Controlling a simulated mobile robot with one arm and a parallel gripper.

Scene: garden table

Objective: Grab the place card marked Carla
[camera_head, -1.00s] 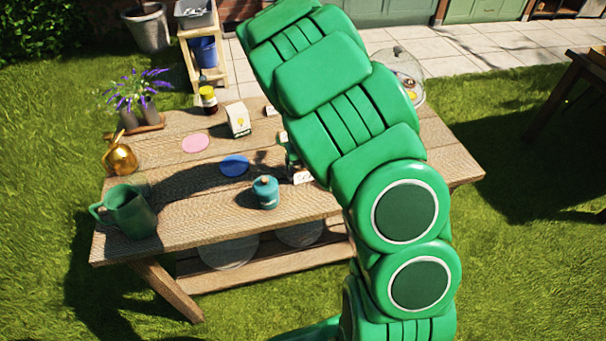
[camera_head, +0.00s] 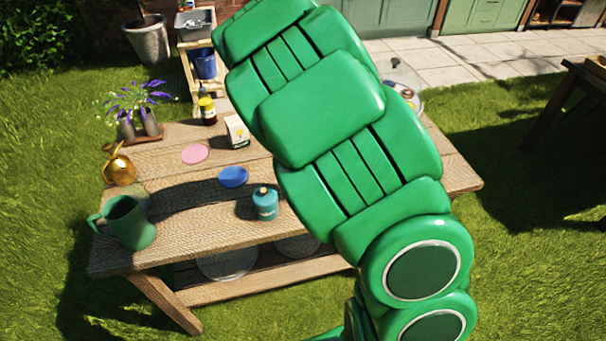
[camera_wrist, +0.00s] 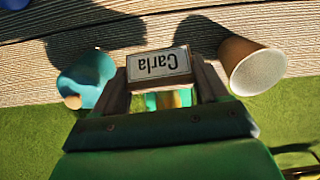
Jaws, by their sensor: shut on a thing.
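The place card marked Carla (camera_wrist: 158,66) shows in the wrist view, its lettering upside down there. My gripper (camera_wrist: 160,82) is shut on it, with one finger at each side of the card. The card appears to be above the wooden table (camera_wrist: 200,20), whose planks and a shadow show behind it. In the head view my green arm hides my gripper and the card.
A teal jar (camera_head: 265,203) stands near the table's front edge; it is left of the card in the wrist view (camera_wrist: 88,75). A tan cup (camera_wrist: 253,65) is to the right there. A green jug (camera_head: 127,222), gold watering can (camera_head: 119,168), blue disc (camera_head: 233,177) and pink disc (camera_head: 194,153) occupy the table's left half.

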